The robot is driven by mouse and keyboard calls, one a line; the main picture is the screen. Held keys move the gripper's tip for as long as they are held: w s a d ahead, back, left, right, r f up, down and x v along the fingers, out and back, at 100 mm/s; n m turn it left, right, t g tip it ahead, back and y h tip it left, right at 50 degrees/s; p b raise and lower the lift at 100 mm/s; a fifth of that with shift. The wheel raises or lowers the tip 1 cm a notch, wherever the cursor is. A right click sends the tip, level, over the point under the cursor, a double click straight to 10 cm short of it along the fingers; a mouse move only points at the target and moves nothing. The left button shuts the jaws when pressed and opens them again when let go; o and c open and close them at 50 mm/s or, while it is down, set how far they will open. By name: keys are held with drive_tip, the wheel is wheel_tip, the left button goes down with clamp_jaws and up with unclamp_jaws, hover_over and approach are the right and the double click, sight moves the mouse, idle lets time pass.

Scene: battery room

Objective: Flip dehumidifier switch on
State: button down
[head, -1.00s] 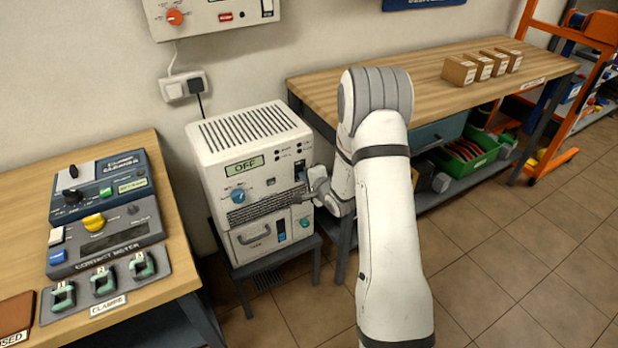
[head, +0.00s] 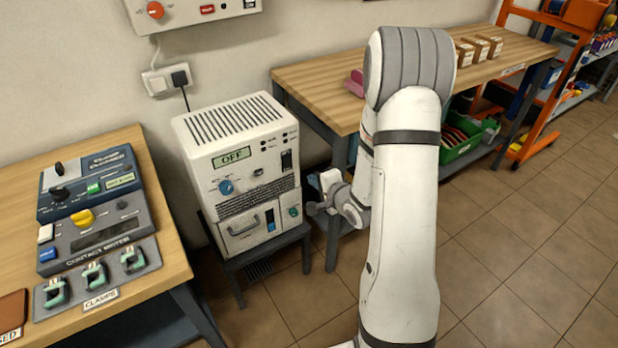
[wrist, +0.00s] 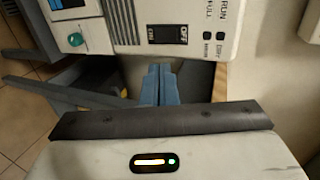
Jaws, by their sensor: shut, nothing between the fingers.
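The dehumidifier (head: 205,160) is a white vented box on a dark stand. Its display (head: 232,157) reads OFF. Its black rocker switch (head: 286,160) is at the right of the front panel. In the wrist view the rocker (wrist: 167,34) shows beside the panel's edge, in front of my fingers. My gripper (head: 313,208) is right of the dehumidifier and lower than the switch, apart from the front. In the wrist view my gripper's blue-grey fingers (wrist: 160,78) are shut together and empty. They are not touching the switch.
A blue knob (head: 226,187) and a lower drawer (head: 243,228) are on the dehumidifier's front. A wooden bench with a contact meter (head: 100,233) stands at left. Another workbench (head: 320,82) stands behind my arm. Tiled floor is free in front.

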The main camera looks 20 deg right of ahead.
idle(0.3)
drive_tip(key=s+r+n+g+h, duration=0.5)
drive_tip(key=s+r+n, duration=0.2)
drive_tip(key=s+r, duration=0.15)
drive_tip(key=s+a+r+n+g, duration=0.2)
drive_tip(key=s+r+n+g, duration=0.1)
drive_tip(key=s, duration=0.6)
drive_tip(key=s+a+r+n+g+y, duration=0.1)
drive_tip(key=s+a+r+n+g, duration=0.2)
drive_tip(key=s, duration=0.5)
drive_tip(key=shift+s+a+r+n, duration=0.25)
drive_tip(key=shift+s+r+n, duration=0.25)
drive_tip(key=shift+n, duration=0.4)
